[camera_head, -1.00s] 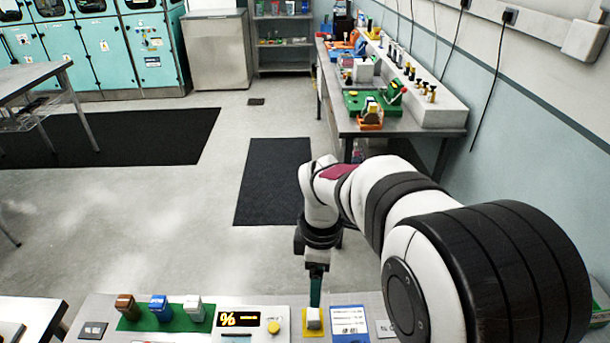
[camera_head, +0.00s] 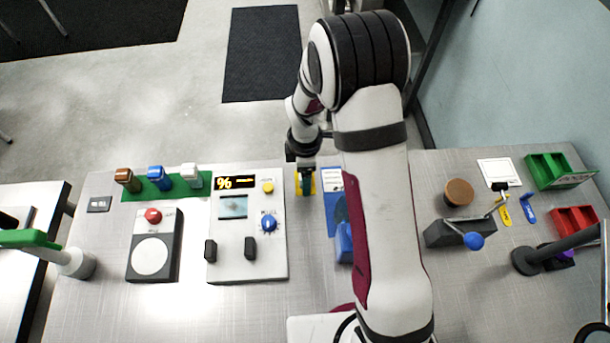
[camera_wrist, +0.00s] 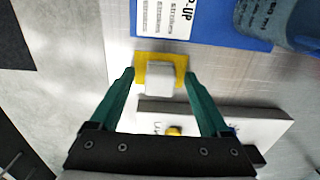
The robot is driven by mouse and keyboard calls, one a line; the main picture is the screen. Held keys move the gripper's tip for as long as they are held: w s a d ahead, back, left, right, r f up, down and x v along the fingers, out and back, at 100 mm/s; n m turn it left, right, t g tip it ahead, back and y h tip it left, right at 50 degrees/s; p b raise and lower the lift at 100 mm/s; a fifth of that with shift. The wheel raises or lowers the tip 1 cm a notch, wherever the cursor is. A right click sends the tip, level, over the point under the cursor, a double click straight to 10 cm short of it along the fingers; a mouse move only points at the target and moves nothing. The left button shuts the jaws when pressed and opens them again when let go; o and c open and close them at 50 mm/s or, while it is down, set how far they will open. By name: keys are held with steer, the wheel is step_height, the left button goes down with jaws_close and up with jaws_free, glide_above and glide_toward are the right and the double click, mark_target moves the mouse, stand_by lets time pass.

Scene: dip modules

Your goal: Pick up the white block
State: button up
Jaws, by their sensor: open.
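A small white block (camera_wrist: 159,77) stands on a yellow pad (camera_wrist: 175,60) in the wrist view. My gripper (camera_wrist: 159,72) is open, with one teal finger to each side of the block and a gap showing on both sides. I cannot tell how far the fingertips are above the pad. In the head view my gripper (camera_head: 305,188) points down over the yellow pad (camera_head: 312,184), and the block is mostly hidden there. Another whitish module (camera_head: 191,175) stands on a green strip, left of my gripper.
Brown (camera_head: 127,179) and blue (camera_head: 160,178) modules share the green strip. A control panel (camera_head: 247,262) with dial and buttons stands left of my gripper. A blue-and-white card (camera_head: 333,200) lies on its right. Levers and green and red trays (camera_head: 573,220) are farther right.

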jaws_close()
stand_by(0.4)
step_height(320, 180, up, 4)
steer(key=shift+d+r, duration=0.1)
steer(key=shift+r, duration=0.05)
steer(key=s+d+r, duration=0.4)
steer(key=d+r, duration=0.2)
steer(key=d, duration=0.4)
steer(key=shift+d+r, duration=0.3)
steer(key=shift+d, duration=0.1)
